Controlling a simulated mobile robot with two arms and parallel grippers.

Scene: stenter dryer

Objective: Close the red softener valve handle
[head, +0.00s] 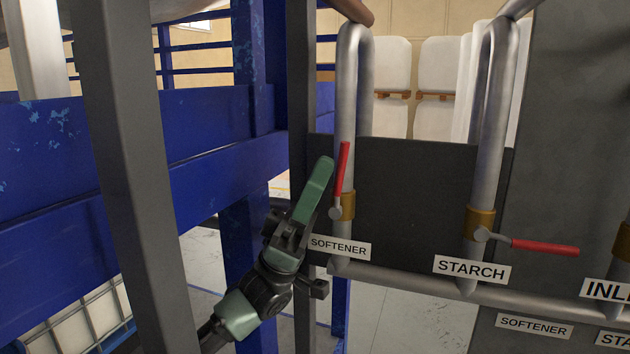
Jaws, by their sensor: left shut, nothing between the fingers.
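The red softener valve handle (343,168) points up, tilted slightly right, along its vertical grey pipe. Its pivot sits at a brass valve body (348,206), above the white "SOFTENER" label (340,247). My left gripper (325,163) comes up from the lower left. Its green fingers are shut and empty, with the tips just left of the handle at about its mid-height. I cannot tell whether they touch it. My right gripper is not in view.
The starch valve's red handle (545,247) lies horizontal to the right, above the "STARCH" label (472,268). A dark panel (420,190) stands behind the pipes. A grey post (130,170) and blue frame beams (215,130) crowd the left side.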

